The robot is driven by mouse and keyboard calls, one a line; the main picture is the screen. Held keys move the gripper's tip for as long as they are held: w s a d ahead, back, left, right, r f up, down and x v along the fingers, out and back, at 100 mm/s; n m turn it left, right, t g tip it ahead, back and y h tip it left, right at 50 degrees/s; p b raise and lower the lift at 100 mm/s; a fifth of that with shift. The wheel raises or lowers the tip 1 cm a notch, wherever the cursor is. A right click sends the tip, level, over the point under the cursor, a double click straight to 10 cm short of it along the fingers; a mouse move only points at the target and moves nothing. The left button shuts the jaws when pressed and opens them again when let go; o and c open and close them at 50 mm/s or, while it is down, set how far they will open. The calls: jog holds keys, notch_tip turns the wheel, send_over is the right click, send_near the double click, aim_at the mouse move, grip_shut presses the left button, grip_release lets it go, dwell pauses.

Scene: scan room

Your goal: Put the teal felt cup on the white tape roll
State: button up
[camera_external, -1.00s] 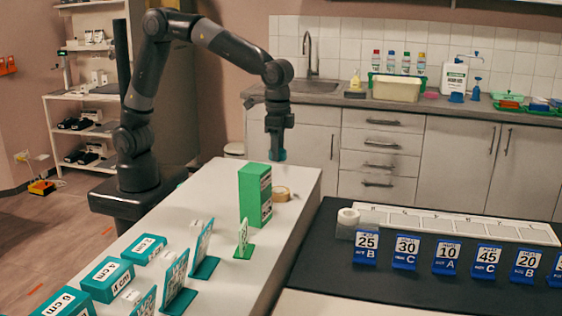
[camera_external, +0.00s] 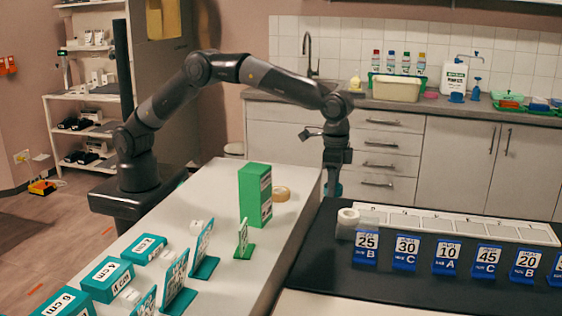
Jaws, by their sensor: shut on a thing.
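My gripper (camera_external: 334,178) points down and is shut on the teal felt cup (camera_external: 333,189). Only a small teal part of the cup shows below the fingers. The white tape roll (camera_external: 347,222) stands at the back left corner of the black worktop, by the end of the long white tray. In the picture, the cup is above and slightly left of the roll, with a gap between them. I cannot tell the exact depth between them.
A tan tape roll (camera_external: 281,193) lies on the white table (camera_external: 222,225) beside a tall green box (camera_external: 255,195). Several blue number stands (camera_external: 405,253) line the black worktop (camera_external: 400,285) in front of the compartmented white tray (camera_external: 460,224).

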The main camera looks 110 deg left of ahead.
send_over(349, 213)
notch_tip(349, 213, down, 4)
jog(key=shift+d+f, duration=0.1)
jog(key=shift+f, duration=2.1)
jog(key=shift+f, duration=0.2)
jog(key=o, duration=1)
jog(key=shift+c, duration=0.2)
